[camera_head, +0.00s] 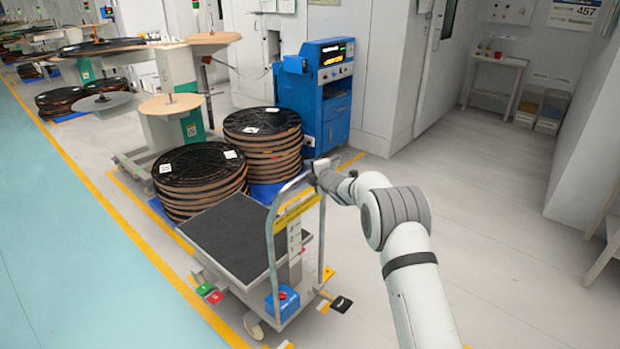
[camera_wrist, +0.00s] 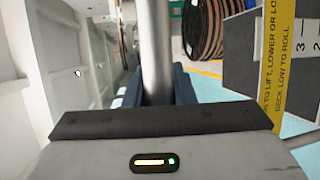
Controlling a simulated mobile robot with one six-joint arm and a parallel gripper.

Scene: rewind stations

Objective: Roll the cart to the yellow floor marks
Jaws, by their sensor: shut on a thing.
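The cart has a dark flat deck (camera_head: 232,234), a grey tube handle (camera_head: 270,245) and a yellow label strip. My gripper (camera_head: 318,172) is shut on the handle near its top right corner. In the wrist view the handle tube (camera_wrist: 155,50) stands between the dark fingers of my gripper (camera_wrist: 156,88). The yellow strip (camera_wrist: 270,60) there reads in part "DECK LOW TO ROLL", beside a number scale. Yellow floor marks (camera_head: 328,273) show by the cart's right side, and another mark (camera_head: 285,346) lies at the bottom edge. The cart hides part of the floor.
Stacks of dark reels (camera_head: 200,180) stand close behind the cart, with a blue cabinet (camera_head: 322,95) beyond. A yellow line (camera_head: 130,230) borders the turquoise floor at left. Red and green pedals (camera_head: 212,294) stick out at the cart's left. Grey floor (camera_head: 490,220) is open at right.

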